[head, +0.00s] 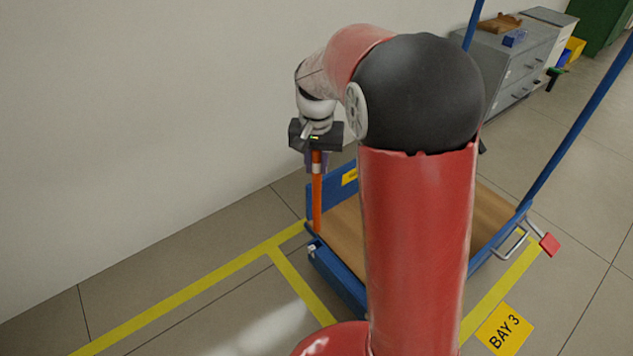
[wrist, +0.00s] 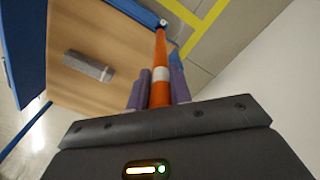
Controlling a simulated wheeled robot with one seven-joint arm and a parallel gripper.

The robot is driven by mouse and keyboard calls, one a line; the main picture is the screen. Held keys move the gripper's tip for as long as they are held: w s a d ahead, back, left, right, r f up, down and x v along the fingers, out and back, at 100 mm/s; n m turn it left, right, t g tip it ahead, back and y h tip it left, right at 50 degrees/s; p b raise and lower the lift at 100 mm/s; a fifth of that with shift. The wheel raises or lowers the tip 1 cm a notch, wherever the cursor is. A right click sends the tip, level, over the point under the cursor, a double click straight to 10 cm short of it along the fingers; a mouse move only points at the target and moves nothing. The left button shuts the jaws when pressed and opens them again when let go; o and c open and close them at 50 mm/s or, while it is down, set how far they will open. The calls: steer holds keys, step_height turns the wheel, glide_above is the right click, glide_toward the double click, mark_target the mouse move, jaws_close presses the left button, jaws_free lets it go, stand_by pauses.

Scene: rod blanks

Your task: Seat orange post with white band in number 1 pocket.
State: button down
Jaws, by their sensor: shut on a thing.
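The orange post (head: 316,205) hangs roughly upright below my gripper (head: 316,160), near the left corner of a blue cart. In the wrist view the post (wrist: 160,52) runs away from me between the two purple fingers of my gripper (wrist: 160,88). The fingers are shut on it around its white band (wrist: 161,74). The post's far end lies close to a small metal fitting (wrist: 163,22) at the cart's corner. I cannot tell whether the end is in a pocket, above it or beside it. No number 1 mark is legible.
The cart has a wooden deck (head: 345,225), blue edges and tall blue rails (head: 580,125). A grey block (wrist: 88,66) lies on the deck. A white wall (head: 150,110) stands to the left. Yellow lines and a BAY 3 sign (head: 504,329) mark the floor.

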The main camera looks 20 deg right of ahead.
mark_target(317, 194)
step_height(317, 194, down, 5)
steer(key=shift+f+b, duration=0.2)
steer(key=shift+b, duration=0.25)
